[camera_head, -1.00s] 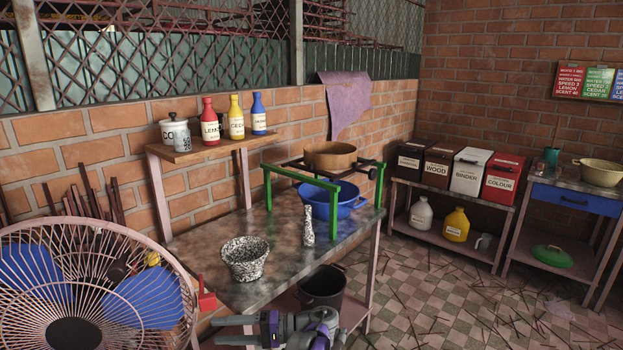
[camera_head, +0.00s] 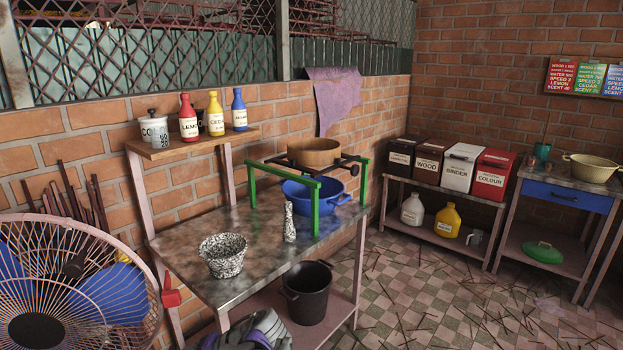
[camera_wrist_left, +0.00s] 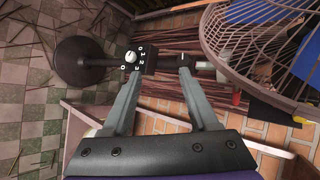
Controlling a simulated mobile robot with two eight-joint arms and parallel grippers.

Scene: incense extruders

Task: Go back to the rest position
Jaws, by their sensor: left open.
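My left gripper (camera_wrist_left: 158,70) is open and empty in the left wrist view, its two grey fingers well apart. Past the fingertips are the fan's switch box (camera_wrist_left: 134,62), with a white knob and numbers, and the round dark fan base (camera_wrist_left: 84,59) on the floor. I cannot tell how close the fingers are to the switch box. In the head view only a grey part of my arm shows at the bottom edge, before the metal workbench (camera_head: 190,268); the left fingers are hidden there. My right gripper is in neither view.
The caged fan (camera_head: 75,290) stands at the front left. A speckled pot (camera_head: 222,257) and speckled bottle (camera_head: 289,223) stand on the workbench, near a green frame (camera_head: 316,210) and blue basin (camera_head: 318,195). A black bucket (camera_head: 307,295) is below. The tiled floor to the right has scattered sticks.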

